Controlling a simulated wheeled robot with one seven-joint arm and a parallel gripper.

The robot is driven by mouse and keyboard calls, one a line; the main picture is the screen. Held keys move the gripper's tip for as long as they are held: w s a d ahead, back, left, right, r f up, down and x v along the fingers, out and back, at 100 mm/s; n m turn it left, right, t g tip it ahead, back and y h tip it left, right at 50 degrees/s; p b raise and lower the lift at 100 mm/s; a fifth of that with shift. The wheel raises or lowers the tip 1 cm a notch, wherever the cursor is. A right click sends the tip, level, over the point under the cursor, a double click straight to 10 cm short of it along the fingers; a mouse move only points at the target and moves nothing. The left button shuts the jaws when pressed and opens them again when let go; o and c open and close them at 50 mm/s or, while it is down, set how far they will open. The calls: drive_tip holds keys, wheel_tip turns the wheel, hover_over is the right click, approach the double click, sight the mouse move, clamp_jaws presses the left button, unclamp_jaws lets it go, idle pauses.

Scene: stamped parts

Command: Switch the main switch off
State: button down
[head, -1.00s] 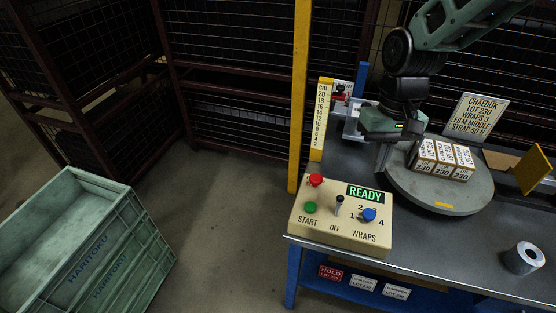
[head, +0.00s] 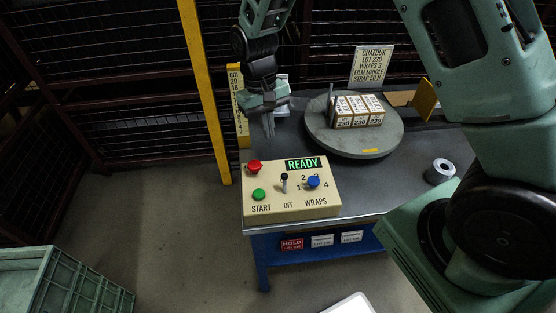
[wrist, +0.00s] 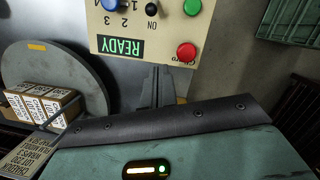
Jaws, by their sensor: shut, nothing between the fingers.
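The main switch (head: 284,182) is a small lever with a dark knob on a cream control box (head: 268,178). OFF is printed on its near side. In the wrist view the box is upside down, and the switch (wrist: 152,9) is at the top edge beside the word ON. The lever stands up or leans away from OFF; its exact tilt is hard to tell. The READY display (head: 303,164) is lit green. My gripper (head: 268,132) is shut and empty, pointing down behind the box, apart from the switch. Its fingers (wrist: 157,82) also show in the wrist view.
A red button (head: 254,167), a green START button (head: 259,195) and a blue WRAPS knob (head: 313,182) flank the switch. A turntable (head: 354,145) with boxes (head: 358,109) stands behind right. A yellow post (head: 206,95) rises at left. A tape roll (head: 440,171) lies at right.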

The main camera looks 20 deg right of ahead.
sight(285, 184)
drive_tip(key=f, duration=0.3)
drive_tip(key=s+f+p, duration=0.1)
drive_tip(key=f, duration=0.3)
drive_tip(key=shift+s+d, duration=0.15)
drive_tip(key=shift+s, duration=0.05)
drive_tip(key=shift+s+d+f+p, duration=0.15)
drive_tip(key=shift+s+p, duration=0.3)
drive_tip(key=shift+s, duration=0.55)
drive_tip(key=shift+s+a+f+p, duration=0.15)
drive_tip(key=shift+s+p, duration=0.25)
drive_tip(key=shift+s, duration=0.6)
